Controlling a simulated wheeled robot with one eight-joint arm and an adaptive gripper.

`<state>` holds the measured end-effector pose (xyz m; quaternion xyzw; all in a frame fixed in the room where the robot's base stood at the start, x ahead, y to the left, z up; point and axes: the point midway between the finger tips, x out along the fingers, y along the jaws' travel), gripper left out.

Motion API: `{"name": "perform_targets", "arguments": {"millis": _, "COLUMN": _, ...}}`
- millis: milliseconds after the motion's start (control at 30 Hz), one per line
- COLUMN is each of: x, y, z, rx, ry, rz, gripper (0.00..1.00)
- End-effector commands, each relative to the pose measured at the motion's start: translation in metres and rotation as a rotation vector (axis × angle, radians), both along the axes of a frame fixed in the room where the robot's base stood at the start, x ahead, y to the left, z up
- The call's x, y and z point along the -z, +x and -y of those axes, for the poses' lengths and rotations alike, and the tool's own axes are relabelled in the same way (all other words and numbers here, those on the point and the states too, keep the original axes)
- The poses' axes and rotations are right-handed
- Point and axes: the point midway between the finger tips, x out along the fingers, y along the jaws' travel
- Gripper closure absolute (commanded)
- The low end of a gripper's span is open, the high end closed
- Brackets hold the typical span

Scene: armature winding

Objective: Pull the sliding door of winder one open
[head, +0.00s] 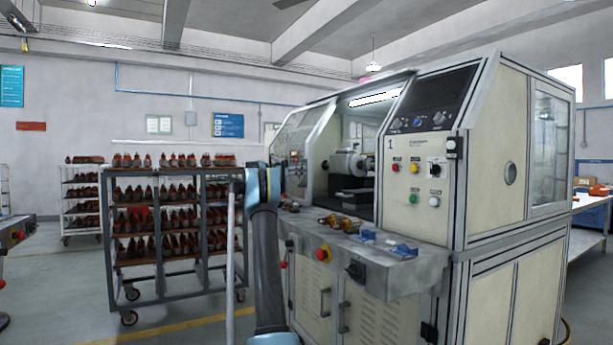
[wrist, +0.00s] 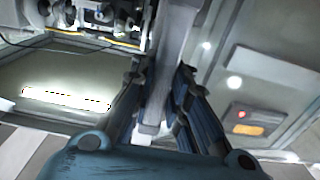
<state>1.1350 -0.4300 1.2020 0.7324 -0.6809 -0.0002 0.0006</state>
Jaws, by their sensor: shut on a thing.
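Winder one (head: 480,195) is the cream machine marked with a 1, at the right of the head view. Its sliding door (head: 297,140) shows as a slanted, framed window panel at the machine's left front. To its right the winding unit (head: 350,163) is visible inside under a lit lamp. In the wrist view my gripper (wrist: 160,88) is shut on a grey upright bar (wrist: 178,35), which looks like the door's handle. The bar runs between the two dark fingers. In the head view my arm stands in front of the door's left side, and the fingers cannot be made out.
A grey ledge (head: 375,255) with tools and a red button juts out below the opening. A rack of brown parts (head: 170,262) stands to the left, with a white rack (head: 80,205) behind it. Some floor is clear in front of the rack.

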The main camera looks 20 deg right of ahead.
Motion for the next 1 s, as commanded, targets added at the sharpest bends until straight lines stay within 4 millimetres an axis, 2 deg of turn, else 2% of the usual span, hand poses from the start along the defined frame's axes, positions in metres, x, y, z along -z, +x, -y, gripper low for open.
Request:
{"name": "perform_targets", "arguments": {"millis": 33, "x": 0.0022, "y": 0.0064, "z": -0.0101, "rx": -0.011, "ry": 0.004, "rz": 0.001, "gripper": 1.00}}
{"name": "perform_targets", "arguments": {"millis": 100, "x": 0.0025, "y": 0.0086, "z": -0.0130, "rx": -0.014, "ry": 0.004, "rz": 0.001, "gripper": 1.00}}
{"name": "perform_targets", "arguments": {"millis": 433, "x": 0.0031, "y": 0.0099, "z": -0.0158, "rx": -0.016, "ry": 0.006, "rz": 0.002, "gripper": 1.00}}
{"name": "perform_targets", "arguments": {"millis": 467, "x": 0.0031, "y": 0.0099, "z": -0.0159, "rx": -0.016, "ry": 0.006, "rz": 0.002, "gripper": 0.84}}
{"name": "perform_targets", "arguments": {"millis": 500, "x": 0.0031, "y": 0.0099, "z": -0.0159, "rx": -0.016, "ry": 0.006, "rz": 0.002, "gripper": 0.75}}
{"name": "perform_targets", "arguments": {"millis": 567, "x": 0.0031, "y": 0.0099, "z": -0.0158, "rx": -0.016, "ry": 0.006, "rz": 0.002, "gripper": 0.63}}
{"name": "perform_targets", "arguments": {"millis": 1000, "x": 0.0014, "y": 0.0066, "z": -0.0098, "rx": -0.009, "ry": 0.003, "rz": 0.001, "gripper": 0.63}}
